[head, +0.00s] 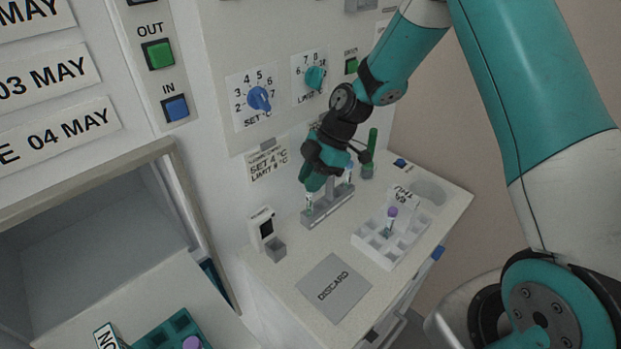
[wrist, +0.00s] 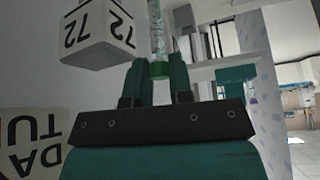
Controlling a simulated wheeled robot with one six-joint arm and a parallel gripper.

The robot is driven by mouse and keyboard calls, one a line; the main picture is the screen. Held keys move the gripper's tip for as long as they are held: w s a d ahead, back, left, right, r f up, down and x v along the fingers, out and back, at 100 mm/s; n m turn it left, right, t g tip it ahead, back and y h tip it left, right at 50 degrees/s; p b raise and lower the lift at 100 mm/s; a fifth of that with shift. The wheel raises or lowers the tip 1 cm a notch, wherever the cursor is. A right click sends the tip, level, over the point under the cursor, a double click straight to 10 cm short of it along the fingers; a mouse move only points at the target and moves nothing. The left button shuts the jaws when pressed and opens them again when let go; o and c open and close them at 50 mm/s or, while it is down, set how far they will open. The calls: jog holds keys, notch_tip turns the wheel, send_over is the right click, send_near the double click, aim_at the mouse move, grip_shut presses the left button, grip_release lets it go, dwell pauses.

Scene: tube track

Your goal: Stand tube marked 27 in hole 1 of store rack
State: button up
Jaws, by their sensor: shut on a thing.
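My gripper (head: 312,182) is over the left end of a small grey rack (head: 330,212) on the counter. In the wrist view its fingers (wrist: 160,80) are shut on a clear tube with a green cap (wrist: 159,70). The lower part of a tube (head: 309,201) shows under the gripper in the head view; I cannot tell whether it sits in the rack. No tube number is readable, so I cannot tell which is 27. A teal rack (head: 152,343) with a purple-capped tube (head: 193,343) is partly cut off at the bottom; I cannot tell whether it is the store rack.
A small white device (head: 262,226) and the flat DISCARD plate (head: 333,287) lie nearer. A panel with dials (head: 258,98) rises behind.

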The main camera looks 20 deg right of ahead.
jog(key=shift+f, duration=0.15)
jog(key=shift+f+b, duration=0.5)
jog(key=shift+b, duration=0.15)
jog(key=o, duration=0.8)
jog(key=shift+o, duration=0.2)
jog(key=b+v, duration=0.2)
jog(key=v, duration=1.5)
jog(key=shift+r+b, duration=0.25)
jog(key=shift+b, duration=0.1)
